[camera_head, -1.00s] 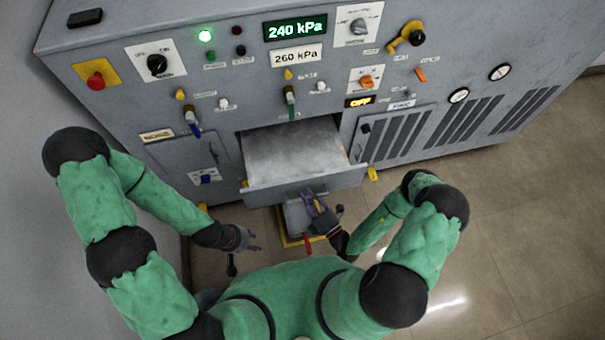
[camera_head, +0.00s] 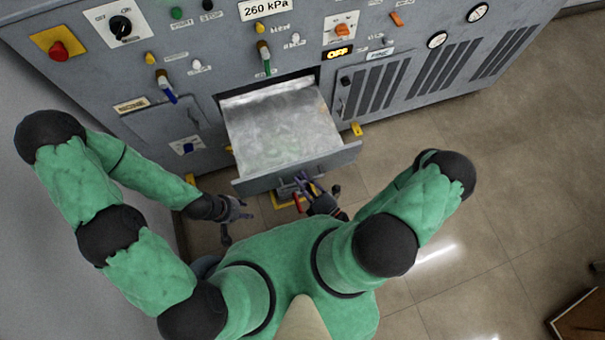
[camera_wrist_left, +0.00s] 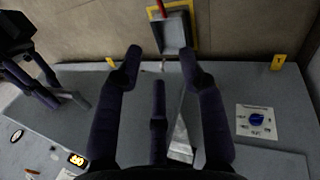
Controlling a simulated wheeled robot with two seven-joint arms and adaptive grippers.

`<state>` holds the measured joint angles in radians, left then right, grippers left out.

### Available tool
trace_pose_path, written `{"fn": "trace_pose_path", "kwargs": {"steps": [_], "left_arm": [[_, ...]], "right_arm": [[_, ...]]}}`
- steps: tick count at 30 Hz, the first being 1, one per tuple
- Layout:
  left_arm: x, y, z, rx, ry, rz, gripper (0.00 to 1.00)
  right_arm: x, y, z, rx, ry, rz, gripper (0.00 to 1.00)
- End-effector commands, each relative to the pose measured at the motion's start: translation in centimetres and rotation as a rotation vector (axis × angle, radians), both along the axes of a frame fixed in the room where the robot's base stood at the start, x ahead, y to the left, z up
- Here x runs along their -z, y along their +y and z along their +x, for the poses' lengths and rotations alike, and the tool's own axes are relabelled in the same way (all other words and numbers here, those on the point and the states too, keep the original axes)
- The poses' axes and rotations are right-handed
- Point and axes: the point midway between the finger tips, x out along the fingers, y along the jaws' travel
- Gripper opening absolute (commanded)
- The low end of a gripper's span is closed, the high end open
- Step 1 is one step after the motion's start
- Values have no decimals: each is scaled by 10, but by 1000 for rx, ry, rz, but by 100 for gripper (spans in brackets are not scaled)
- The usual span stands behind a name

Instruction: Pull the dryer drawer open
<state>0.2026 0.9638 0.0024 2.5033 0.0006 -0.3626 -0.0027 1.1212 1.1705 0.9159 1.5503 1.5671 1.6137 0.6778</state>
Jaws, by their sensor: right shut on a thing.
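The dryer drawer (camera_head: 285,130) stands well out of the grey machine in the head view, its pale, frosted-looking inside facing up. Its front panel (camera_head: 335,160) faces my body. My right gripper (camera_head: 318,192) is at the middle of that panel, shut on the drawer handle; my fingers and the panel hide most of the handle. My left gripper (camera_head: 238,209) is open and empty, left of the drawer and apart from it. Its spread fingers (camera_wrist_left: 160,65) fill the middle of the left wrist view. A dark gripper, my right one (camera_wrist_left: 30,60), shows at that view's left edge.
A grey tray-like thing with a red handle (camera_wrist_left: 174,32) lies on a yellow-marked floor patch below the drawer. Yellow brackets (camera_head: 356,129) stick out at the machine's foot. Knobs and valves line the panel above. The floor to the right is mostly clear.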

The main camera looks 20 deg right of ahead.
Motion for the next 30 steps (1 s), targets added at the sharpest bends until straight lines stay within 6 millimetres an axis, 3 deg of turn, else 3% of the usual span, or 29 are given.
{"fn": "trace_pose_path", "kwargs": {"steps": [1, 2, 3, 17, 30], "left_arm": [[0, 0, 0, 0, 0, 0, 40], [0, 0, 0, 0, 0, 0, 40], [0, 0, 0, 0, 0, 0, 40], [0, 0, 0, 0, 0, 0, 40], [0, 0, 0, 0, 0, 0, 40]], "right_arm": [[1, -1, 1, 1, -1, -4, 0], [1, -1, 1, 1, -1, -4, 26], [1, -1, 1, 1, -1, -4, 32], [2, -3, -3, 3, 2, -1, 32], [10, -20, -42, 6, 3, -1, 32]]}}
